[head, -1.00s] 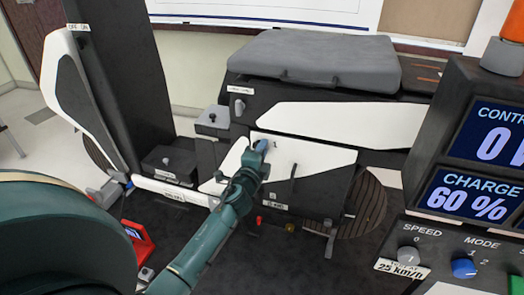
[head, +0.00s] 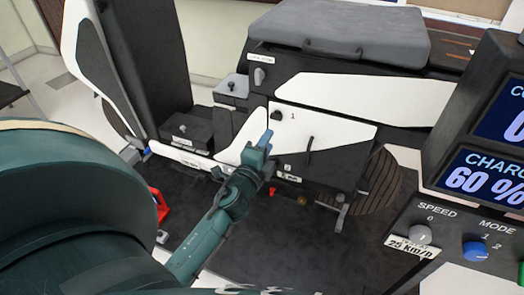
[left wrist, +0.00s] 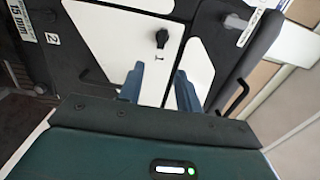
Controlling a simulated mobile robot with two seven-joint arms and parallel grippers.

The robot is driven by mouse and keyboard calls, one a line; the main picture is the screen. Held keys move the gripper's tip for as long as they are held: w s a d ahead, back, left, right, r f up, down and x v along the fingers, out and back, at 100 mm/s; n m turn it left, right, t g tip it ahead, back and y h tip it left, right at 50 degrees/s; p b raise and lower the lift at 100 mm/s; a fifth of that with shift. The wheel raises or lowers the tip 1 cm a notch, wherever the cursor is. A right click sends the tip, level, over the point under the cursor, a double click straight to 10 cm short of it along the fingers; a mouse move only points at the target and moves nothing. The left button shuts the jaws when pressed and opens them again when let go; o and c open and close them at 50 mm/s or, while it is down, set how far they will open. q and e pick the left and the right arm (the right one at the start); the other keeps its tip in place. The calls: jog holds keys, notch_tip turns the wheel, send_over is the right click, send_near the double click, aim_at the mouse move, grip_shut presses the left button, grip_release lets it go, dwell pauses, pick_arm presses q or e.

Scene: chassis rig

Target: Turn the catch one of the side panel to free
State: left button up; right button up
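The side panel (head: 340,130) is white and black and sits on the side of the chassis. Catch one (head: 276,115), a small dark knob beside the printed 1, is near its upper left corner. In the left wrist view, catch one (left wrist: 162,38) is upright in the picture above the printed 1. My left gripper (head: 266,140) is in front of the panel, below and left of catch one and apart from it. In the left wrist view, the left gripper's two blue fingers (left wrist: 159,82) stand apart with nothing between them. My right gripper is not in view.
A black handle (head: 309,145) stands on the panel. The display console (head: 485,165) with knobs is at the right. A red device (head: 159,205) is on the floor at left.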

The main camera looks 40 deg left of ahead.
pick_arm(q)
jog(key=shift+v, duration=1.55)
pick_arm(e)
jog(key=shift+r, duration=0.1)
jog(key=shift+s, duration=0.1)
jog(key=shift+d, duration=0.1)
